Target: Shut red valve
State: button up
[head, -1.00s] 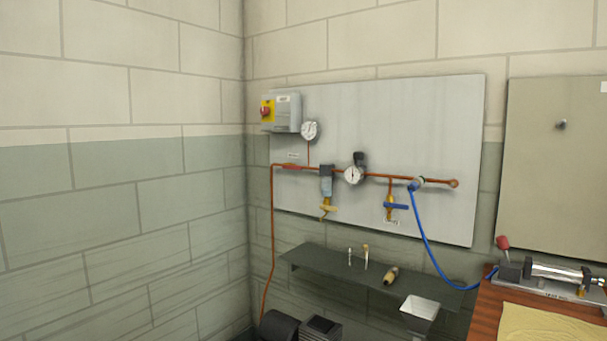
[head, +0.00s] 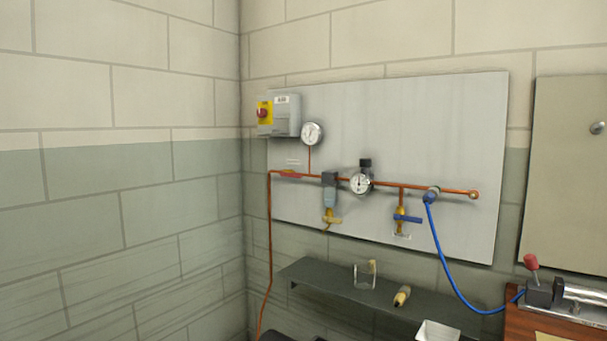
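The red valve (head: 289,174) sits on the copper pipe (head: 447,191) at its upper left end on the grey wall panel (head: 440,120). Its small red handle looks to lie along the pipe. A small label is above it, too small to read. A round gauge (head: 312,134) stands on a thin riser just right of the valve. My gripper is not in view.
A dark shelf (head: 330,289) juts out below the panel. A workbench (head: 530,328) is at lower right.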

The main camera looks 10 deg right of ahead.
aim_at(282, 173)
jog(key=u, duration=0.3)
jog(key=i, duration=0.9)
jog(key=u, duration=0.8)
jog(key=i, duration=0.55)
jog(key=u, duration=0.5)
